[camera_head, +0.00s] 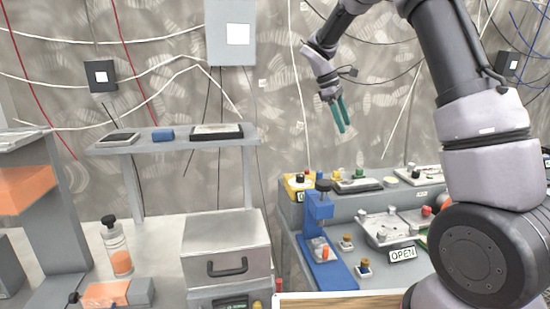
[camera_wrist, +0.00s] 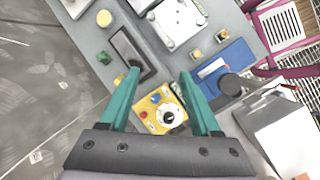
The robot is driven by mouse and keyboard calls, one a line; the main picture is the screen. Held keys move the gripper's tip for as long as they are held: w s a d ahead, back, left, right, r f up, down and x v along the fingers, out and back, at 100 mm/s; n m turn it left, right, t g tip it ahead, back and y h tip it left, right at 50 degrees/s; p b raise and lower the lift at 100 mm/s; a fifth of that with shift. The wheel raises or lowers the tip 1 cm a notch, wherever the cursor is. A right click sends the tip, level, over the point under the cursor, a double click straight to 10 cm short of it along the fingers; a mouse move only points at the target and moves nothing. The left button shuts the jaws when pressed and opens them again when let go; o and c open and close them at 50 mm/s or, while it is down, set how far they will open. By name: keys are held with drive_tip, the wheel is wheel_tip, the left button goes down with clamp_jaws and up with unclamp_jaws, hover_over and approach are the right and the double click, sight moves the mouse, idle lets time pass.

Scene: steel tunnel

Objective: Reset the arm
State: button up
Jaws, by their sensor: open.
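My gripper (camera_head: 341,116) is raised in front of the grey wall, above the bench on the right, with its two teal fingers pointing down. In the wrist view my gripper (camera_wrist: 162,82) shows its fingers spread apart with nothing between them. Below and between the fingers lies a yellow box (camera_wrist: 158,112) with a black knob. The same yellow box (camera_head: 294,186) stands at the back left of the right bench, apart from the fingers. My arm bends up from the right side of the head view.
A blue press (camera_head: 318,215) stands at the bench front. A metal tray (camera_head: 385,228) sits beside an "OPEN" sign (camera_head: 402,254). A metal box with a handle (camera_head: 225,245), a bottle (camera_head: 117,250) and a shelf (camera_head: 180,142) are on the left. The air around my gripper is clear.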

drive_tip(key=s+d+r+m+t+y, duration=0.1)
drive_tip(key=s+r+m+y, duration=0.1)
drive_tip(key=s+r+m, duration=0.4)
drive_tip(key=s+d+r+m+t+y, duration=0.1)
drive_tip(key=s+d+r+t+y, duration=0.15)
drive_tip(key=s, duration=0.55)
drive_tip(key=s+a+r+m+t+y, duration=0.1)
drive_tip(key=s+m+t, duration=0.3)
drive_tip(key=s, duration=1.2)
drive_tip(key=m+y, duration=0.1)
drive_tip(key=m, duration=0.3)
drive_tip(key=shift+s+a+r+m, duration=0.3)
drive_tip(key=shift+s+r+m, duration=0.1)
